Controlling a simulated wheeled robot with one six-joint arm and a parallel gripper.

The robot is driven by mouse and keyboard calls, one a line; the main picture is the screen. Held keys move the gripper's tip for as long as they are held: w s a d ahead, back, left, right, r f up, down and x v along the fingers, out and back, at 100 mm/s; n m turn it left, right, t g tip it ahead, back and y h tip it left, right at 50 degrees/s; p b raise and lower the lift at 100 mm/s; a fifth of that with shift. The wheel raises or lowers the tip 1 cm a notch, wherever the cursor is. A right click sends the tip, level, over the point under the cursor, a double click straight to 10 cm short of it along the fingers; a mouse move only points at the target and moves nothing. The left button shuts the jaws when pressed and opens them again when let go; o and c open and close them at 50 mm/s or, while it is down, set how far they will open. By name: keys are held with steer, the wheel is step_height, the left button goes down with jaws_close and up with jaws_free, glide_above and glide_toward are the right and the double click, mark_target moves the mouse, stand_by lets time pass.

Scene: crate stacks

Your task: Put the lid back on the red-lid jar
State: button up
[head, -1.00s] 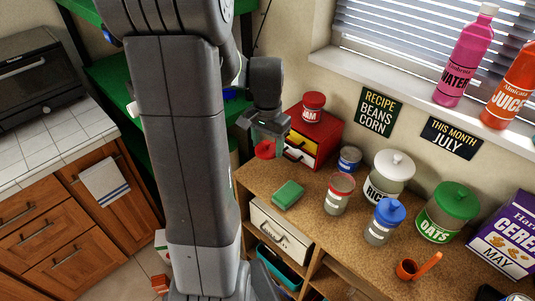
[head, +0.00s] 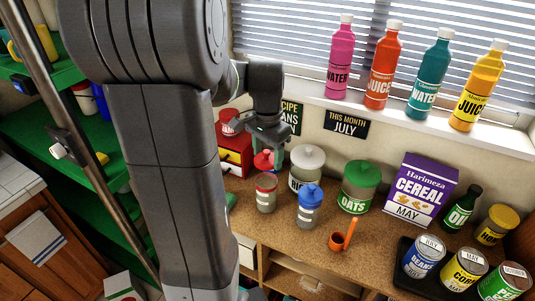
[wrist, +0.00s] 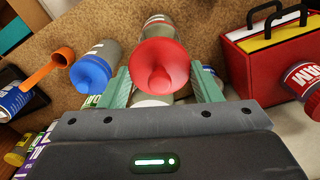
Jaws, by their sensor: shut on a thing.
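My gripper (head: 268,148) is shut on the red lid (head: 264,161), which has a knob on top. In the wrist view the lid (wrist: 160,67) sits between the two green fingers. The red-lid jar (head: 266,196) is a clear jar with a red band at its top, upright on the wooden counter. In the head view the lid is above the jar, slightly to its left, with a small gap showing. In the wrist view the jar (wrist: 158,24) shows just beyond the lid, which partly hides it.
A blue-lid jar (head: 309,212) stands close right of the red-lid jar. A white-lid jar (head: 306,168) stands behind, and a green-lid oats jar (head: 358,190) further right. A red drawer box (head: 236,150) is at left. An orange scoop (head: 340,238) lies in front.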

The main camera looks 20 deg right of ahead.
step_height(320, 180, down, 5)
steer(key=b, duration=0.3)
steer(key=shift+b, duration=0.3)
steer(key=shift+f, duration=0.35)
steer(key=shift+f, duration=0.15)
stand_by(2.1)
steer(key=o, duration=1.4)
steer(key=shift+r+p, duration=3.15)
steer(key=shift+r, duration=0.45)
